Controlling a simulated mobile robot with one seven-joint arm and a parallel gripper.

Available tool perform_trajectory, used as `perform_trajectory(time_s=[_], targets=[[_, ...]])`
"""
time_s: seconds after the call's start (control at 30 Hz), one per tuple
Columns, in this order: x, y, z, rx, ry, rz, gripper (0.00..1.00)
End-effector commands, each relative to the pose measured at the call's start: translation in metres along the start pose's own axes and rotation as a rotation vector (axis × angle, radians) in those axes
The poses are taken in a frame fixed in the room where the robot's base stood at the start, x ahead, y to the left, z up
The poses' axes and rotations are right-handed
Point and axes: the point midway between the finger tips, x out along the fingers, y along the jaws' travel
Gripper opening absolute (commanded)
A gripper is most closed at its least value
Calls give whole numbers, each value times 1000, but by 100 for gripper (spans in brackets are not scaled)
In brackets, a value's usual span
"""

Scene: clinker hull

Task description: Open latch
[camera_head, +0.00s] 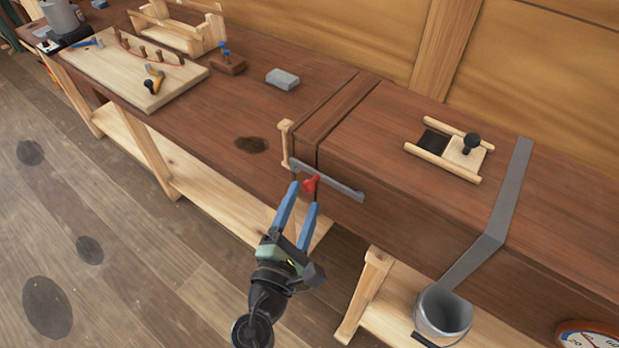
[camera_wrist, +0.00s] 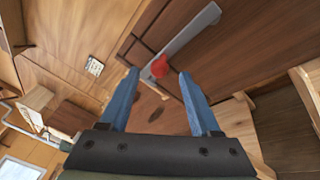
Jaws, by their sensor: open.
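A grey metal latch bar (camera_head: 340,184) with a red knob (camera_head: 311,184) lies across the front edge of the wooden bench, over a seam in it. One end of the bar is by a pale wooden post (camera_head: 286,140). My gripper (camera_head: 304,196) is open, its two blue fingers pointing at the red knob. In the wrist view, the red knob (camera_wrist: 160,67) shows between the fingertips (camera_wrist: 158,76), with the grey bar (camera_wrist: 185,40) beyond. I cannot tell whether the fingers touch the knob.
A small sliding hatch (camera_head: 465,152) with a black knob is on the bench top at right. A grey strap (camera_head: 508,190) crosses the bench beside it. A metal bucket (camera_head: 443,314) hangs or stands below. A grey block (camera_head: 282,79) and a pale board (camera_head: 130,72) with tools lie at left.

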Motion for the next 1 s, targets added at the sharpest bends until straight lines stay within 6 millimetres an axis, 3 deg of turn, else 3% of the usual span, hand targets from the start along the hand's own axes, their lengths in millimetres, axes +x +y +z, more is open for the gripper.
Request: perform_trajectory(time_s=[0.1, 0.3, 0.7, 1.0], targets=[[22, 2, 2, 0, -3, 0, 64], [44, 1, 0, 0, -1, 1, 64], [49, 0, 0, 0, 0, 1, 64], [49, 0, 0, 0, 0, 1, 10]])
